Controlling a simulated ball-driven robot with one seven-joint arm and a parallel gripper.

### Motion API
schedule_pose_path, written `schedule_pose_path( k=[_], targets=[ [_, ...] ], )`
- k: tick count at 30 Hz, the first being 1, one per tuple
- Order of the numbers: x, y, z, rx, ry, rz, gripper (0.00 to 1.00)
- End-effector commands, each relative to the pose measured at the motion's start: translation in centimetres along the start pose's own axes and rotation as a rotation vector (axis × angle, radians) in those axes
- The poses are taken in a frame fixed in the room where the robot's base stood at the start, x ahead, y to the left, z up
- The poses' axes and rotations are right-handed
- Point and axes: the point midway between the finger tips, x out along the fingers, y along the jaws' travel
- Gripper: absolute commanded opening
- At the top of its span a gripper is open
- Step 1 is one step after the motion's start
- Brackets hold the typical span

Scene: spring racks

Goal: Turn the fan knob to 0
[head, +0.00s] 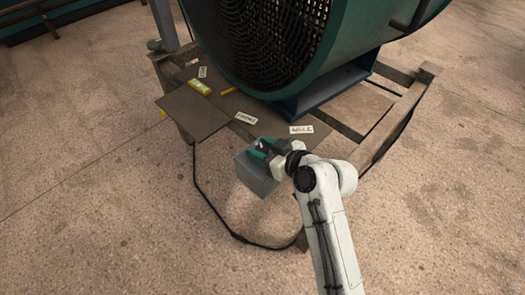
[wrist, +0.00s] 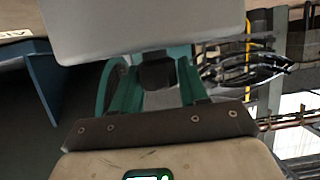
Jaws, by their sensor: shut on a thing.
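The fan (head: 270,40) is a large teal drum with a dark grille at the top of the head view. A grey box (head: 258,178) stands at the front edge of the fan's wooden base. My gripper (head: 262,152) is at this box, its teal fingers against the upper part. In the wrist view the fingers (wrist: 158,72) close around a black knob (wrist: 157,76) on the face of the grey box (wrist: 150,25). The knob is mostly hidden in the head view, and its pointer and any numbers cannot be read.
The wooden pallet (head: 424,75) carries the fan's blue foot (head: 320,93). Paper labels lie on it, one reading AISLE (head: 301,129) and another seemingly ENGINE (head: 246,118). A yellow object (head: 199,88) lies near a brown board (head: 190,112). A black cable (head: 225,225) runs over open concrete floor.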

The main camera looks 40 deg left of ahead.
Motion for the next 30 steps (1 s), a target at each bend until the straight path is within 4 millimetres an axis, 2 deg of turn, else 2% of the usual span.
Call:
schedule_pose_path(
  k=[9, 10, 16, 25, 30],
  targets=[
    [0.0, 0.1, -0.1, -0.002, 0.0, 0.003, 0.13],
    [0.0, 0.1, -0.1, -0.002, 0.0, 0.003, 0.46],
    [0.0, 0.1, 0.0, -0.001, 0.0, 0.002, 0.65],
    [-0.3, 0.1, -0.1, 0.0, 0.0, 0.001, 0.65],
    [-2.4, 0.1, -0.1, 0.002, 0.002, 0.003, 0.65]
  ],
)
